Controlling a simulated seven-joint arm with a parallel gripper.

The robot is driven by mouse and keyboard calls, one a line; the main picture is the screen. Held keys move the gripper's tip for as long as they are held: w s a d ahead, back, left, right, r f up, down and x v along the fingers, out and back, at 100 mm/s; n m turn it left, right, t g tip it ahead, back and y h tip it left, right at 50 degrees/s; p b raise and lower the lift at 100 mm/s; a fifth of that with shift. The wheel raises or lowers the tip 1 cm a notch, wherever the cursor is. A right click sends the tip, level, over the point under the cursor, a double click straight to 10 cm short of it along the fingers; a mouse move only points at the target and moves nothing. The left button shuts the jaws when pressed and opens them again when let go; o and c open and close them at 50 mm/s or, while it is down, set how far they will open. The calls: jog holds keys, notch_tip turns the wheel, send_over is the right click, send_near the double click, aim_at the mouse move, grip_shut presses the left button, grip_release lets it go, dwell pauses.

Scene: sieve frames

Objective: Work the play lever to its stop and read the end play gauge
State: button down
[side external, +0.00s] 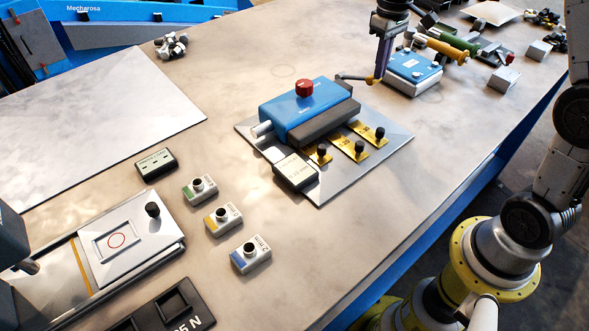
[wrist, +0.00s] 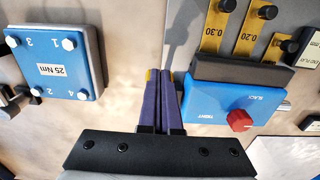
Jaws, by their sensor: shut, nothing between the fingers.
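The blue unit (side external: 285,106) sits on a pale plate, with a red knob (side external: 304,87) on top; in the wrist view its knob (wrist: 239,120) lies between the words TIGHT and SLACK. A thin dark play lever (side external: 352,77) reaches out from its far right end. My gripper (side external: 381,76) is shut and empty at the lever's yellow tip; the tip (wrist: 149,75) shows beside my fingertips (wrist: 166,72). I cannot tell whether they touch. The end play gauge (side external: 295,172) stands at the unit's front; its figure is too small to read.
Gold shims (side external: 345,148) with black knobs lie beside the unit, marked 0.30 and 0.20 in the wrist view. A blue block marked 25 Nm (wrist: 52,62) stands close to my gripper. Small button boxes (side external: 223,219) stand nearer the camera. The bench between is clear.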

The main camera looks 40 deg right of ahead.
jog(key=shift+w+r, duration=0.3)
jog(key=shift+r, duration=0.4)
jog(key=shift+w+r, duration=0.3)
jog(key=shift+r, duration=0.5)
jog(key=shift+w+r, duration=0.15)
jog(key=shift+r, duration=0.5)
jog(key=shift+w+r, duration=0.15)
jog(key=shift+r, duration=0.7)
notch_tip(320, 180, up, 4)
